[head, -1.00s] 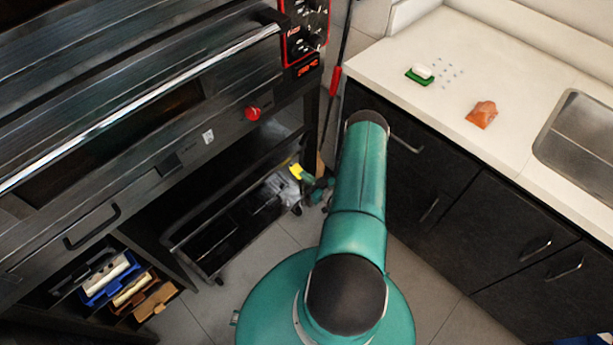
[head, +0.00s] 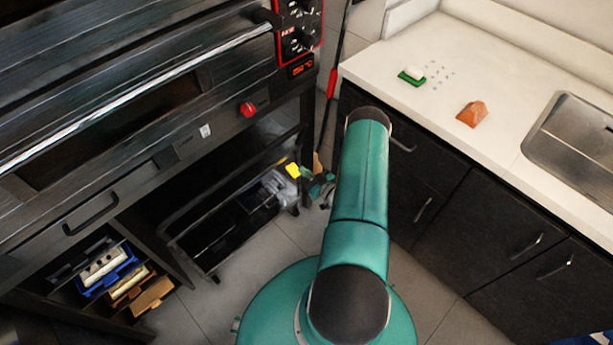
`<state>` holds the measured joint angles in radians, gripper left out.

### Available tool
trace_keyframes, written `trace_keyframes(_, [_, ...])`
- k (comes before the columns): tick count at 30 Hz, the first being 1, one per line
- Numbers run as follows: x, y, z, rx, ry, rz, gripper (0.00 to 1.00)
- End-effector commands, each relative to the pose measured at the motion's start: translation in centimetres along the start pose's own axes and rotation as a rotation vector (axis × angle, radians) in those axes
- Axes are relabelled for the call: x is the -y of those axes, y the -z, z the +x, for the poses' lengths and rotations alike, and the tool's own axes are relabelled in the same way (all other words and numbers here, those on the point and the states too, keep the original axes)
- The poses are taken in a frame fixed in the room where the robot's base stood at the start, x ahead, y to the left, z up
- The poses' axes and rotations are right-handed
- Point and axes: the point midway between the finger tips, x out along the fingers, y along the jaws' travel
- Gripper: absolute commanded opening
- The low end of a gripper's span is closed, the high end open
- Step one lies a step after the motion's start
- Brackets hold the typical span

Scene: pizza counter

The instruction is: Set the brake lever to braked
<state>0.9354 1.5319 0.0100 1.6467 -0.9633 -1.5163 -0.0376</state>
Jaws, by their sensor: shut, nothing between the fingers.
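A black wheeled cart (head: 182,238) stands under the oven. A small yellow piece (head: 292,170) shows at the cart's right end; it may be the brake lever, but its setting cannot be made out. My arm bends down behind its teal upper link, and its teal wrist shows beside the cart's right end. My gripper (head: 277,186), pale grey and small in the view, is shut and empty at that end, just below and left of the yellow piece. Whether it touches the yellow piece or the cart cannot be told.
The black oven (head: 120,120) with a red knob (head: 248,110) overhangs the cart. Dark cabinets (head: 440,200) stand close on the right, under a pale counter (head: 430,45) with a sink (head: 575,130). A shelf at lower left holds boxes (head: 110,272). Tiled floor is open between.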

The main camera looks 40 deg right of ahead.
Motion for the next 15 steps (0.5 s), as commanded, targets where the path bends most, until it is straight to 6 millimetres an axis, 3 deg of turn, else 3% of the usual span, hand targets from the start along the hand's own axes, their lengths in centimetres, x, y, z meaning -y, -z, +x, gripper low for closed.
trace_keyframes(2, [0.0,0.4,0.4,-0.001,0.002,0.0,0.0])
trace_keyframes(15, [-0.1,-1.4,-7.1,0.001,0.001,0.001,0.0])
